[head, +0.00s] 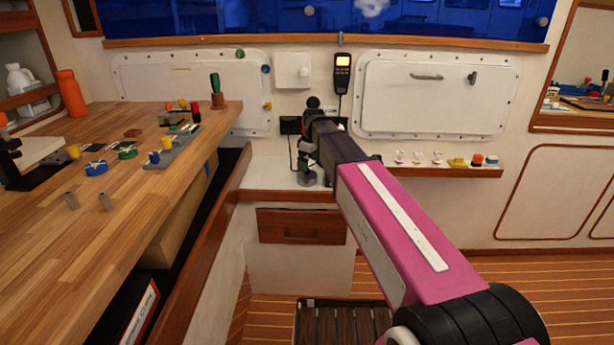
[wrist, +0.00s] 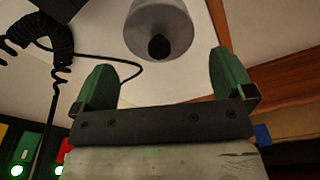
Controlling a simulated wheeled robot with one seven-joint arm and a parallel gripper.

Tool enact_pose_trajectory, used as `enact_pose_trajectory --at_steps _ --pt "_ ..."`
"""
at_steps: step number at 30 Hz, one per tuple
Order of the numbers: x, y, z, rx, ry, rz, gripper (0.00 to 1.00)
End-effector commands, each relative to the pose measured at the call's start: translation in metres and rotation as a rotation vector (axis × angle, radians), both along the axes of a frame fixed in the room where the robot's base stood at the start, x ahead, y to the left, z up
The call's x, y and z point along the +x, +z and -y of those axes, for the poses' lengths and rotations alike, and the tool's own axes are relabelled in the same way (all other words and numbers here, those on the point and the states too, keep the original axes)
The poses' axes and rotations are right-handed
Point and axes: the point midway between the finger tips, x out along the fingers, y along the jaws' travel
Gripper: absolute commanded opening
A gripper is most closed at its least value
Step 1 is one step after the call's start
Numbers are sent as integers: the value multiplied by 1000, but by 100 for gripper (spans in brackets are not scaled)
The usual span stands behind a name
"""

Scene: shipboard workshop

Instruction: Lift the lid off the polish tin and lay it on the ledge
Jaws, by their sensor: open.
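The polish tin (wrist: 158,18) is a pale grey round body with a dark knob (wrist: 159,47) in the wrist view, beyond the fingers. The seam between lid and body cannot be made out. My gripper (wrist: 162,70) has two green fingers spread wide with nothing between them; the tin is ahead of the gap and appears apart from them. In the head view my gripper (head: 303,164) is over the white counter (head: 265,174), and my arm hides part of that spot. The wooden ledge (head: 480,172) runs along the wall to the right.
Small cups (head: 418,158), a yellow item (head: 457,162) and coloured pieces stand on the ledge. A handset (head: 342,75) hangs above the counter, its coiled cord (wrist: 45,38) close to my gripper's left. The wooden bench (head: 150,220) at left holds several small parts.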

Motion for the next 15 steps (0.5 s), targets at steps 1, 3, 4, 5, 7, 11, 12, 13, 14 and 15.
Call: enact_pose_trajectory --at_steps 1,3,4,5,7,11,12,13,14,15 --pt "1 -5 -1 0 0 0 100" --pt "2 -13 -2 0 0 0 100" --pt "2 -17 -2 -1 0 -1 100" --pt "2 -22 -3 -1 0 -1 100" --pt "3 -31 -4 -1 0 -1 100" --pt "3 -44 -5 0 0 -1 100" --pt "3 -45 -5 0 -1 0 100" --pt "3 -46 -5 0 -1 0 100" --pt "3 -46 -5 0 -1 0 100" --pt "3 -46 -5 0 -1 0 100"
